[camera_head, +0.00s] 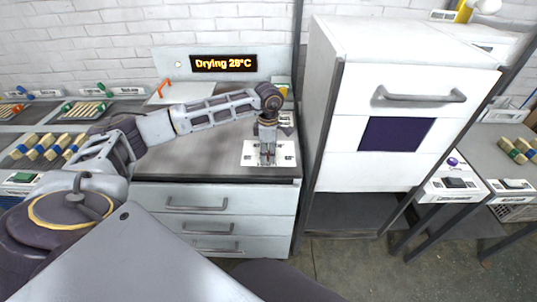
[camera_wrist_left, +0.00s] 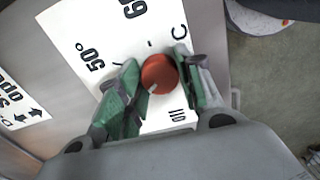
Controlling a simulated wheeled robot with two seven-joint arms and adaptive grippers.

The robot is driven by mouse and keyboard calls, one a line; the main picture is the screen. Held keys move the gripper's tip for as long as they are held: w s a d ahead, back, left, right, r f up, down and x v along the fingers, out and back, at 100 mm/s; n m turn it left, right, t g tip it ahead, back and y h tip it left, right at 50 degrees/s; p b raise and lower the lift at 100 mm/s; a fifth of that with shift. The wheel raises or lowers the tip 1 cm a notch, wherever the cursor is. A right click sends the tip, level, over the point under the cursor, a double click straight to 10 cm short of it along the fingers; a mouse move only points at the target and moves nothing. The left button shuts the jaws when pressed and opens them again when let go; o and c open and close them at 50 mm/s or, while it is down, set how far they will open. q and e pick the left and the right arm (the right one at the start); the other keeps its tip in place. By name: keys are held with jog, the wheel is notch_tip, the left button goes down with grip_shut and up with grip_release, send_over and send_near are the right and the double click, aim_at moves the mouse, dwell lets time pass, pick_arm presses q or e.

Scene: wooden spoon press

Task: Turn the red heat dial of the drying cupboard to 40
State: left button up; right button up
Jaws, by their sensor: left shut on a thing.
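The red heat dial (camera_wrist_left: 159,72) is in the left wrist view, on a white scale plate (camera_wrist_left: 88,30) with black marks. A "50°" and part of a "6" number show on the plate; other marks are cut off or covered. A pale pointer line on the dial faces the lower left in that view. My left gripper (camera_head: 267,158) is shut on the dial, one green finger on each side. In the head view the gripper hides the dial on the plate. My right gripper is not in view.
A display (camera_head: 223,63) at the back appears to read "Drying 28°C". The white drying cupboard (camera_head: 335,100) stands right of the drawer counter (camera_head: 215,207). A small plate with arrows (camera_wrist_left: 18,108) lies beside the scale. Trays with wooden pieces are at left.

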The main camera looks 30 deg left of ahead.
aim_at(268, 154)
pick_arm(q)
jog(key=o, duration=1)
jog(key=shift+o, duration=0.2)
notch_tip(268, 154, up, 12)
dwell(0.5)
dwell(0.7)
